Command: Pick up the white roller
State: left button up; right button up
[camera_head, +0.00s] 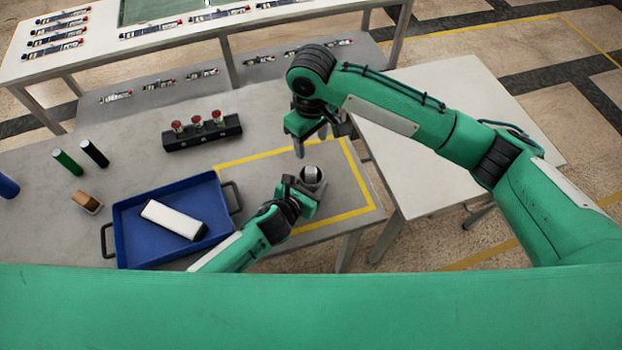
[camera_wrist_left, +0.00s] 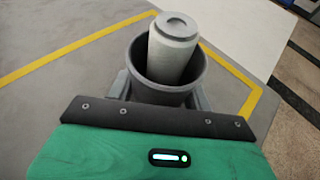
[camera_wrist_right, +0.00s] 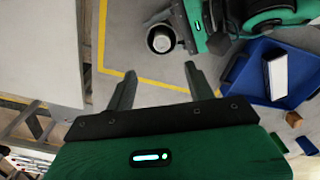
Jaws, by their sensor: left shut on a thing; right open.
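The white roller (camera_head: 172,219) lies on its side in the blue tray (camera_head: 133,232) at the lower left of the head view. It also shows in the right wrist view (camera_wrist_right: 277,76), at the right; neither gripper touches it. My left gripper (camera_head: 311,184) is shut on a dark grey cup (camera_wrist_left: 160,92), to the right of the tray. A light grey cylinder (camera_wrist_left: 172,48) stands slightly tilted inside the cup. I cannot tell whether the cup rests on the table. My right gripper (camera_head: 311,142) is open and empty above the yellow-outlined area, beyond the cup.
A black block with red-topped pieces (camera_head: 202,132) stands behind the tray. A green cylinder (camera_head: 67,162), a black cylinder (camera_head: 94,153) and a brown block (camera_head: 86,201) are left. A blue cylinder (camera_head: 7,185) is at the far left edge. A white table (camera_head: 450,130) adjoins the right side.

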send_over(311, 170)
jog(key=f, duration=0.6)
jog(key=shift+w+d, duration=0.1)
jog(key=shift+w, duration=0.15)
jog(key=f, duration=0.5)
jog(key=shift+s, duration=0.2)
grip_shut()
